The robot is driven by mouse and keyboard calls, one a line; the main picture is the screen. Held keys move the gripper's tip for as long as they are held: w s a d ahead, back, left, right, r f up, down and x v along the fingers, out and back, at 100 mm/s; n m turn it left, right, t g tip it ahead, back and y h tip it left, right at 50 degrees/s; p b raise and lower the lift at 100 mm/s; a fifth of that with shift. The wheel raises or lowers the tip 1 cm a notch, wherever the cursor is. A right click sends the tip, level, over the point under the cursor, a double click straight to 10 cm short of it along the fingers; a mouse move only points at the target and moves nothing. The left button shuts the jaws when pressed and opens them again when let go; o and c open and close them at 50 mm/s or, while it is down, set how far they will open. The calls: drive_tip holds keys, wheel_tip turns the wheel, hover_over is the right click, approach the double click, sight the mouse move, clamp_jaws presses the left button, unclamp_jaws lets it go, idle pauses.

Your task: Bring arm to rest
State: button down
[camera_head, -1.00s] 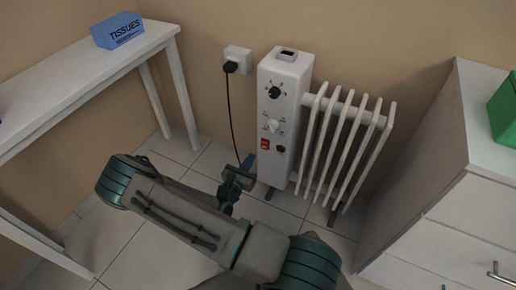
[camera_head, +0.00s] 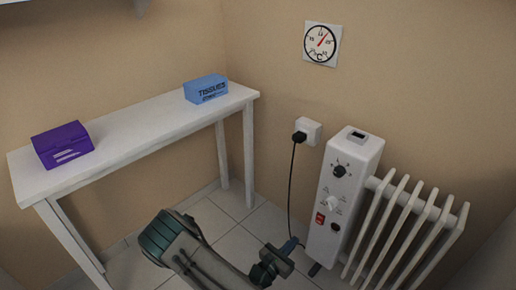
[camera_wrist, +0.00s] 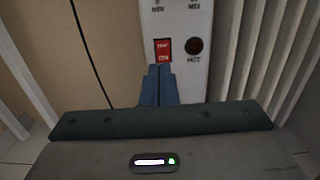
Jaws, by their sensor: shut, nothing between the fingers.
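My gripper (camera_head: 289,246) is low in the camera_head view, in front of the lower part of the white oil heater (camera_head: 345,190). My arm reaches up to it from the bottom edge. In the wrist view the blue fingers (camera_wrist: 159,86) are together and empty. They point at the heater's front panel, just below its red rocker switch (camera_wrist: 163,50). A dark round lamp marked HOT (camera_wrist: 195,47) is right of the switch. I cannot tell whether the fingertips touch the panel.
A white table (camera_head: 140,128) stands left with a purple box (camera_head: 63,146) and a blue tissue box (camera_head: 206,88). The heater's cord runs to a wall socket (camera_head: 308,131). Heater fins (camera_head: 405,230) stand at right. A thermometer (camera_head: 321,44) hangs on the wall. Tiled floor (camera_head: 222,236) is bare between table and heater.

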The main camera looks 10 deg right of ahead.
drive_tip(key=s+d+r+m+g+y+p, duration=0.1)
drive_tip(key=s+r+m+g+p, duration=0.2)
drive_tip(key=r+m+g+p, duration=0.5)
drive_tip(key=s+r+m+g+y+p, duration=0.1)
drive_tip(key=s+r+m+p, duration=0.15)
drive_tip(key=r, duration=0.95)
drive_tip(key=s+d+r+m+g+y+p, duration=0.15)
drive_tip(key=s+r+m+g+p, duration=0.35)
drive_tip(key=r, duration=0.5)
drive_tip(key=s+a+r+m+t+y+p, duration=0.1)
drive_tip(key=s+a+r+m+y+p, duration=0.1)
drive_tip(key=r, duration=0.8)
drive_tip(key=s+a+r+m+t+y+p, duration=0.2)
drive_tip(key=r+m+y+p, duration=0.3)
drive_tip(key=r, duration=0.5)
drive_tip(key=s+a+r+m+t+y+p, duration=0.2)
drive_tip(key=s+a+r+m+y+p, duration=0.1)
drive_tip(key=r+p, duration=0.4)
wheel_tip(320, 180, up, 4)
drive_tip(key=shift+a+f+y, duration=0.1)
drive_tip(key=shift+a+y, duration=0.35)
drive_tip(key=shift+y, duration=0.1)
